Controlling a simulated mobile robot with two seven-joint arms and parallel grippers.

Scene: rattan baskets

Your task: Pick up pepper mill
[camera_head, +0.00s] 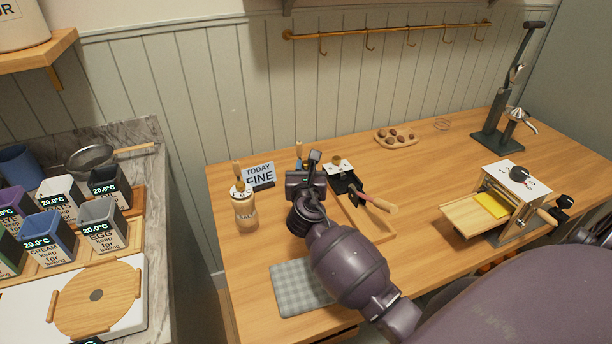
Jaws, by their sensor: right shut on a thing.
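My right gripper (308,172) reaches over the table from the lower right and is shut on a slim upright thing, which I take to be the pepper mill. Only a light wooden tip (299,147) shows above the fingers. The gripper and wrist hide the rest, so I cannot tell whether its base touches the table. A similar wooden and clear mill-like jar (246,212) stands upright to the left, apart from the gripper. My left gripper is not in view.
A small sign (259,175) stands left of the gripper. A wooden tray (376,225) with a wooden-handled tool lies to the right. A grey checked cloth (290,290) lies in front. A pasta machine (512,205) and a press (494,135) stand farther right.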

